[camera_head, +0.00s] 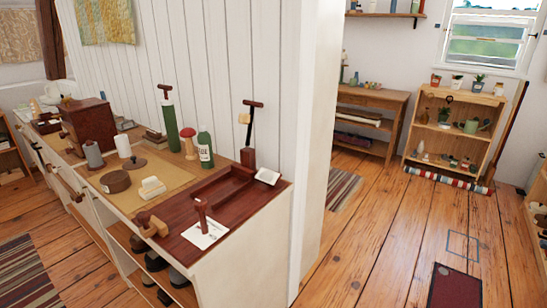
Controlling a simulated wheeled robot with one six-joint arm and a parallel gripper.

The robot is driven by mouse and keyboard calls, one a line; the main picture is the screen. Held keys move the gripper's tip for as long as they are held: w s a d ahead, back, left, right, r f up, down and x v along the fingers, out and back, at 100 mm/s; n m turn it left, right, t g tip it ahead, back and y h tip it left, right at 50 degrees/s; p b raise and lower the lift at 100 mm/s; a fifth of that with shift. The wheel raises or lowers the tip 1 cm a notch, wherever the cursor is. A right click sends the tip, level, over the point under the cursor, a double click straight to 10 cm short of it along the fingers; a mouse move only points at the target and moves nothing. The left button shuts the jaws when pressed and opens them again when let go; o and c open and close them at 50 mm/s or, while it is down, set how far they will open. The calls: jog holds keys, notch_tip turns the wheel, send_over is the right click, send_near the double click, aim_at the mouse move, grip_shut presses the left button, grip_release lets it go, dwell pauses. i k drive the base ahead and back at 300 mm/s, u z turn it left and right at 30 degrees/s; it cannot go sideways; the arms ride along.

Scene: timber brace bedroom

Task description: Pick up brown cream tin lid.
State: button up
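A low round brown tin (115,181) sits on the tan mat on top of the long white cabinet at left. Its top looks flat and brown, but I cannot tell whether a separate lid sits on it. A small dark round piece with a knob (134,163) lies just behind it, at the foot of a white cylinder; this could also be a lid. Both are small in this view. My gripper is not in view.
A dark wooden tray (246,174) fills the cabinet's near end. Wooden floor (380,225) is open at right.

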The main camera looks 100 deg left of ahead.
aim_at(134, 163)
jog(key=u, duration=4.4)
